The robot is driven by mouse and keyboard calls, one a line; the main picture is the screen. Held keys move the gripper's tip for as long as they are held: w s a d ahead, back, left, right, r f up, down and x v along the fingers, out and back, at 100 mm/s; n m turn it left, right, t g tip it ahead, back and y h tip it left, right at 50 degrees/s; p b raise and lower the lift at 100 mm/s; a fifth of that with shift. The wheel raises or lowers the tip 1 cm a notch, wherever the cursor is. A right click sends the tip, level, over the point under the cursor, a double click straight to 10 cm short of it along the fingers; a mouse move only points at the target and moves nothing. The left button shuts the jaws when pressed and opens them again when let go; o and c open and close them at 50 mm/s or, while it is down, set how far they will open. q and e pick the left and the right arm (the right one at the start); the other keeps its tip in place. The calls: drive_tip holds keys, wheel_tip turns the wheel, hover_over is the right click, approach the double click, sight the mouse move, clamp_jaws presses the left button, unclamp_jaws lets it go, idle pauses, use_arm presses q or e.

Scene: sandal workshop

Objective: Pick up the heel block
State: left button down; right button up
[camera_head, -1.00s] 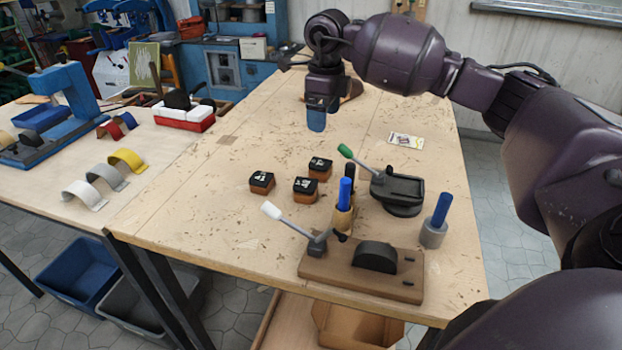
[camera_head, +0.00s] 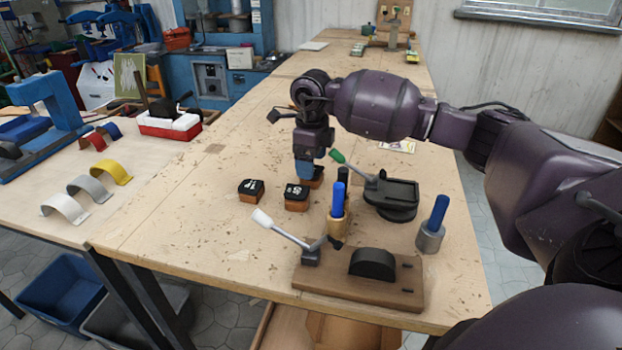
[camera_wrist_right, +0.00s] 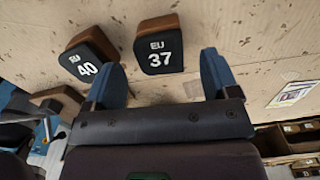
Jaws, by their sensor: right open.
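Three heel blocks with black tops and brown undersides are on the wooden table. In the head view one is at the left (camera_head: 251,191), one in the middle (camera_head: 296,198), and one is partly hidden (camera_head: 315,179) by my right gripper (camera_head: 305,172). In the right wrist view, a block marked EU 37 (camera_wrist_right: 158,46) lies just beyond the gap between the blue fingers of my right gripper (camera_wrist_right: 162,80). A block marked EU 40 (camera_wrist_right: 90,58) is outside the left finger. The right gripper is open with nothing held. My left gripper is not in view.
A black fixture with a green-knobbed lever (camera_head: 392,197) stands close right of the gripper. Blue-handled tools (camera_head: 338,208) (camera_head: 432,232) and a brown lever jig (camera_head: 330,284) are nearer the front edge.

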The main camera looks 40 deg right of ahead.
wheel_tip(320, 180, down, 4)
drive_tip(key=shift+w+r, duration=0.1)
drive_tip(key=shift+r, duration=0.05)
drive_tip(key=shift+c, duration=0.3)
drive_tip(key=shift+r, duration=0.1)
drive_tip(key=c, duration=1)
drive_tip(key=shift+o, duration=0.2)
